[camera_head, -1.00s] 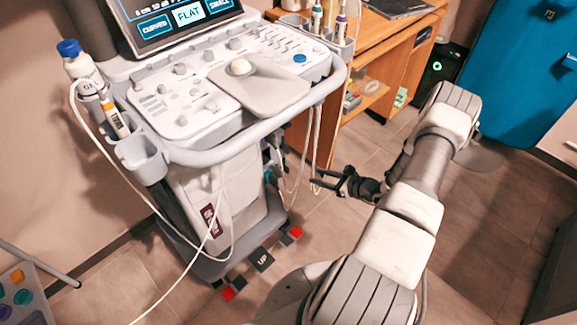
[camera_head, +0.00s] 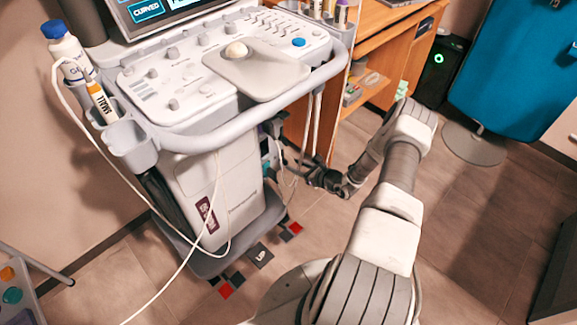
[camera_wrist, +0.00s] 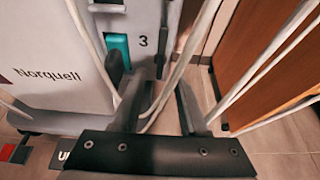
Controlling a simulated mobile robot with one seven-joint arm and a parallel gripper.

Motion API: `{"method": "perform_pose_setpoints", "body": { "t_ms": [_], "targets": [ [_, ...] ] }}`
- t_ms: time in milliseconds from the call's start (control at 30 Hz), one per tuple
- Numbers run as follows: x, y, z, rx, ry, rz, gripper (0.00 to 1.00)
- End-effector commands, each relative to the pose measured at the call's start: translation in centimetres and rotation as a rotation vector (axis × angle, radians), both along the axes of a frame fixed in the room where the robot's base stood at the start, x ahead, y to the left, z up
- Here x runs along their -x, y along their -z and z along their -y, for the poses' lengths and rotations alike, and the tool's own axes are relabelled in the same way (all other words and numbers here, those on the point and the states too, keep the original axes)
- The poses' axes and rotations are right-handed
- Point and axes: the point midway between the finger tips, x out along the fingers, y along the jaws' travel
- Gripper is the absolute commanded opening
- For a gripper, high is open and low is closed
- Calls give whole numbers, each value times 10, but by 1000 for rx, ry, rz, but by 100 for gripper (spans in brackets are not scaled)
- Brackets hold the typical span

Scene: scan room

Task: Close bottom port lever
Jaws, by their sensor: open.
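The port panel (camera_wrist: 147,22) is on the side of the ultrasound cart, at the top of the wrist view. It carries a teal port (camera_wrist: 118,48) and the number 3. The left finger is just below the lever and number; contact cannot be told. In the head view, my gripper (camera_head: 298,168) is beside the cart's right side, and the ports are mostly hidden.
White cables (camera_wrist: 188,55) hang in front of the panel and close to the fingers. The wooden desk (camera_wrist: 262,50) stands to the right. The cart's handle (camera_head: 255,108) overhangs above. Floor tiles marked UP (camera_head: 260,255) lie by the cart's base.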

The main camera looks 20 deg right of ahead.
Motion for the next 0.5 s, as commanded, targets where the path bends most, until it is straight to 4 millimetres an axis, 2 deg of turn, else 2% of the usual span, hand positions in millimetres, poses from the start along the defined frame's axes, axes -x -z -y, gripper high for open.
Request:
{"method": "perform_pose_setpoints", "body": {
  "t_ms": [33, 200, 500],
  "targets": [
    [-9, 7, -4, 1, -2, 1, 42],
    [-29, 14, -10, 1, 0, 1, 42],
    [-38, 16, -14, 0, 1, 0, 42]
  ]
}}
